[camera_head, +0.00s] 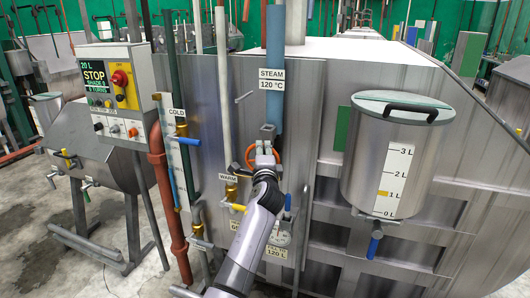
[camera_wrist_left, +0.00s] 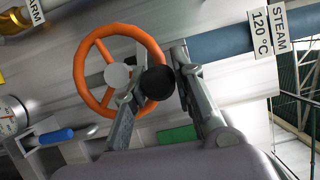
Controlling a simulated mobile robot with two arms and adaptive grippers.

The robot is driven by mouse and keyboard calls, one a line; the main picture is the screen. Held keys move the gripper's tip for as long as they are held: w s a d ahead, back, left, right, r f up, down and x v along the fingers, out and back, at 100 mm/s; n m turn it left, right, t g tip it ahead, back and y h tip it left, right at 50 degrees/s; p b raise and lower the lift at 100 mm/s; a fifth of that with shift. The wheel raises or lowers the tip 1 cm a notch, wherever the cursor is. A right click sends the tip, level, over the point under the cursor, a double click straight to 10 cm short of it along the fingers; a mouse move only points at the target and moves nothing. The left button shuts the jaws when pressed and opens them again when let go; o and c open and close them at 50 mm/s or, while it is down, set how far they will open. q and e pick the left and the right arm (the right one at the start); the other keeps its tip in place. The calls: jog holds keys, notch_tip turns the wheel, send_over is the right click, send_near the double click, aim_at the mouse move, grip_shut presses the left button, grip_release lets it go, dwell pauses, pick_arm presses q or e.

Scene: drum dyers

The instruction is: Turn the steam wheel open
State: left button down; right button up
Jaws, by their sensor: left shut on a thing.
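The steam wheel is an orange spoked ring (camera_head: 278,157) on the steel machine front, below the blue steam pipe (camera_head: 275,70) labelled STEAM 120 °C. In the head view my left gripper (camera_head: 264,153) covers much of it. In the left wrist view the wheel (camera_wrist_left: 87,72) shows a grey hub and a black knob (camera_wrist_left: 157,83) at its rim. The fingers of my left gripper (camera_wrist_left: 160,78) are on both sides of this knob, shut on it. The far side of the knob is hidden. My right gripper is not in view.
Left of the wheel are the COLD (camera_head: 178,113) and WARM (camera_head: 228,177) valves and their pipes. A control box (camera_head: 116,95) stands further left. A steel measuring pot (camera_head: 365,160) with a blue-handled tap hangs to the right. Concrete floor shows at lower left.

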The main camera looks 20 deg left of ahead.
pick_arm(q)
jog(key=shift+a+r, duration=0.15)
jog(key=shift+a, duration=0.05)
jog(key=shift+a+n+p, duration=0.15)
jog(key=shift+n+p, duration=0.2)
jog(key=shift+n, duration=0.15)
jog(key=shift+g, duration=0.3)
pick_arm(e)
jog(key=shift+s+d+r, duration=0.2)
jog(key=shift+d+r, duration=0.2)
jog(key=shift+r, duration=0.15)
pick_arm(q)
jog(key=c, duration=1.3)
grip_release()
jog(key=shift+a, duration=0.1)
jog(key=shift+c, duration=0.2)
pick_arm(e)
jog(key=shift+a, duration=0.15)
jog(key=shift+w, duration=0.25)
pick_arm(q)
jog(key=v, duration=1.2)
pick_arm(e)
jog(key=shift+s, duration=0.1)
